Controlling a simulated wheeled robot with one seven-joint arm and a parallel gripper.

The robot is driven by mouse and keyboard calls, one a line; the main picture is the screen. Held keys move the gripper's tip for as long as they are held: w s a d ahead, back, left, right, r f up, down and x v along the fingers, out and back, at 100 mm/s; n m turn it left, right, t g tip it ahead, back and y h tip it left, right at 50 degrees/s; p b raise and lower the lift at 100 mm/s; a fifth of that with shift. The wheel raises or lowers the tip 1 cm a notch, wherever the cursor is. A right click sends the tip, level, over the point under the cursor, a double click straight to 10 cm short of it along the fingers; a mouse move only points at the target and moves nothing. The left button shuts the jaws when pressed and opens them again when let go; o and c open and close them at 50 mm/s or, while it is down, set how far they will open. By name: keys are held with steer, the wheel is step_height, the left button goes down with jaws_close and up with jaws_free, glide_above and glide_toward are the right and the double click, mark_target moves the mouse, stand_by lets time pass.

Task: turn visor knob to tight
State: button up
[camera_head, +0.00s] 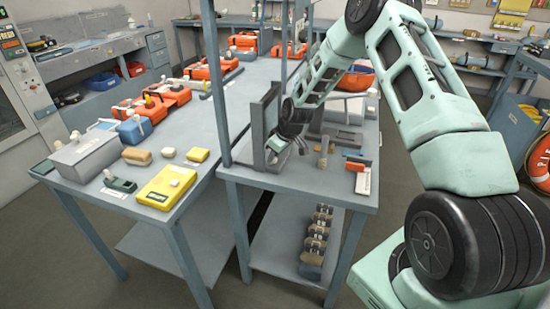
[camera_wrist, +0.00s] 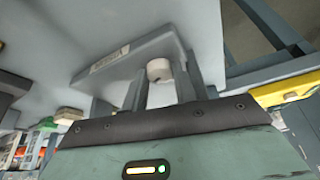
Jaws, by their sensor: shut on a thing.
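The visor knob is a small pale, round knob (camera_wrist: 159,69) on a grey labelled block (camera_wrist: 122,62) in the wrist view. My gripper (camera_wrist: 163,84) has a finger on each side of the knob and is shut on it. The fingers hide part of the knob's sides. In the head view my gripper (camera_head: 279,147) is low at the upright grey stand (camera_head: 266,112) on the right-hand bench. The knob cannot be made out there. I cannot tell its setting.
The grey bench (camera_head: 300,183) also holds a small red-and-white block (camera_head: 356,167) at its right. An orange rounded object (camera_head: 358,80) is behind my arm. The left bench holds a yellow box (camera_head: 165,187), a grey box (camera_head: 88,155) and several orange cases. A blue post (camera_head: 216,80) stands between the benches.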

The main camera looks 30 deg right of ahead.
stand_by(0.4)
steer(key=o, duration=0.7)
steer(key=b+v, duration=0.3)
steer(key=v, duration=1.4)
steer(key=shift+a+r, duration=0.15)
steer(key=shift+r, duration=0.05)
